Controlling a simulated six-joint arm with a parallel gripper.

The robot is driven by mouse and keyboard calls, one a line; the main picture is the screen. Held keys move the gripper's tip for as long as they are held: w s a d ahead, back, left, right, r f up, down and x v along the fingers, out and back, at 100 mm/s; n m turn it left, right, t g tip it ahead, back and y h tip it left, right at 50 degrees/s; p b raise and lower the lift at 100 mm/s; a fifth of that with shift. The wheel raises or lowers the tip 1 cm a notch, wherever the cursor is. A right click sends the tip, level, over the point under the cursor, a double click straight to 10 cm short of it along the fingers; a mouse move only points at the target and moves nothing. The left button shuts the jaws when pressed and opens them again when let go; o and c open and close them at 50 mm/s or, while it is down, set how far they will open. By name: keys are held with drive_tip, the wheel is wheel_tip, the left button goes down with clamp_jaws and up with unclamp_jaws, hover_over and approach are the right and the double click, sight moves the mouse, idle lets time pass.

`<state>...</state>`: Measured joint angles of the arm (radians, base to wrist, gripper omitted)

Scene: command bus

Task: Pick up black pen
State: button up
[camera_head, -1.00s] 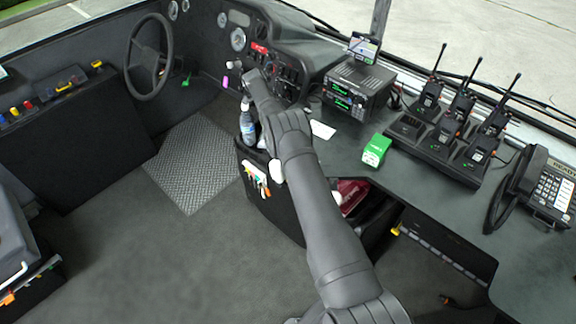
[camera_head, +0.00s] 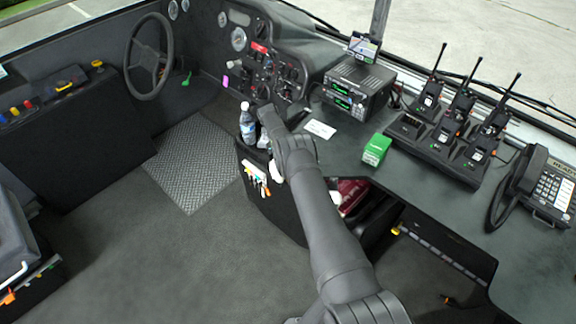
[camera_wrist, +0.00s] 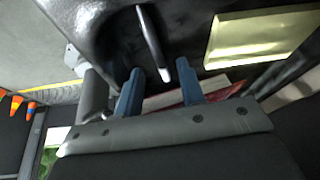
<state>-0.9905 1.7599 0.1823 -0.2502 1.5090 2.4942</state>
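A slim, dark, glossy stick with a pale end, which looks like the black pen (camera_wrist: 151,40), shows in the wrist view. It lies just ahead of my gripper (camera_wrist: 159,68), its pale end pointing toward the gap between the two blue fingertips. My gripper is open with nothing clearly between the fingers. I cannot tell whether they touch the pen. In the head view my arm hides the gripper and I cannot pick out the black pen.
A water bottle (camera_head: 247,124) stands left of my arm. Several coloured markers (camera_head: 258,180) sit in the black console's side pocket. A white card (camera_head: 320,129), a green box (camera_head: 375,150), a radio unit (camera_head: 357,84), walkie-talkies (camera_head: 446,132) and a phone (camera_head: 540,185) are right.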

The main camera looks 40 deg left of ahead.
drive_tip(key=shift+x, duration=0.75)
clamp_jaws()
drive_tip(key=shift+r, duration=0.1)
